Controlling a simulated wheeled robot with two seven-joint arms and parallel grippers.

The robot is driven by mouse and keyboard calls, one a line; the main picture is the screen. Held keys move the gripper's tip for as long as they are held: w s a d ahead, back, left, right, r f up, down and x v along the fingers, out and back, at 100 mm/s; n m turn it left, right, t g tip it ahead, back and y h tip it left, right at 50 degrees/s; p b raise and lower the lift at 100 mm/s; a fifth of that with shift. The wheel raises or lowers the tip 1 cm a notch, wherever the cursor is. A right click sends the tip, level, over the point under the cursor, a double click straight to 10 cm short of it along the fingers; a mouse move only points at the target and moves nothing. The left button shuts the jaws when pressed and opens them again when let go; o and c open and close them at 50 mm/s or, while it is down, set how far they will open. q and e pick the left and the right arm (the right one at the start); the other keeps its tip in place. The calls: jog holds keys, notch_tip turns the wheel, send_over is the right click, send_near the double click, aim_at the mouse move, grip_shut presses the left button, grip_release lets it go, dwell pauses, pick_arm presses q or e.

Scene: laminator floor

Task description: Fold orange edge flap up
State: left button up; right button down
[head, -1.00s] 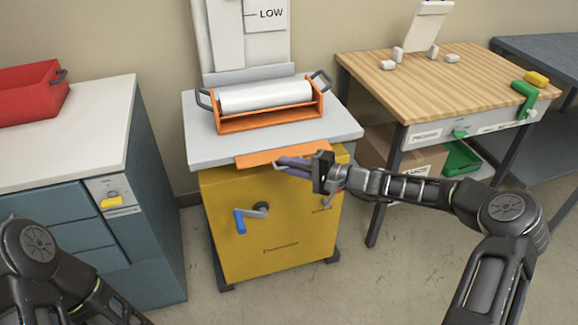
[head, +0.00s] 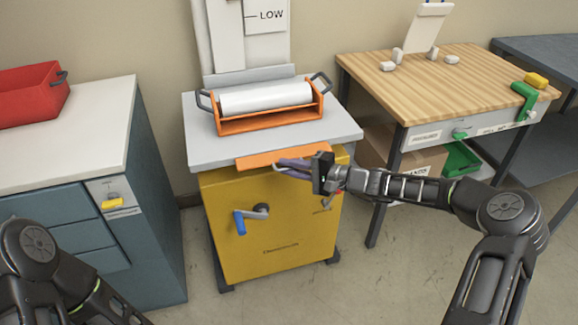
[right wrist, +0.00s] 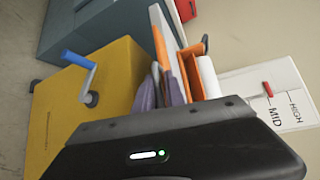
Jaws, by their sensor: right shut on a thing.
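The orange edge flap (head: 262,159) runs along the front edge of the grey top (head: 205,152) of the yellow cabinet (head: 285,230). My right gripper (head: 280,166) comes in from the right and is shut on the flap near its middle. In the right wrist view, the flap (right wrist: 159,45) runs to the two purple fingers (right wrist: 160,92), beside the grey top's edge. The grip itself is partly hidden by the fingers. My left arm shows at the lower left, but its gripper is out of view.
An orange-framed white roller (head: 265,97) sits on the grey top behind the flap. A blue-handled crank (head: 240,221) sticks out of the cabinet front below. A wooden table (head: 435,75) stands to the right, and a white-topped drawer unit (head: 85,115) to the left.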

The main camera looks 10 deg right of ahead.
pick_arm(q)
jog(key=shift+r, duration=0.2)
pick_arm(e)
jog(key=shift+s+f, duration=0.15)
jog(key=shift+f, duration=0.05)
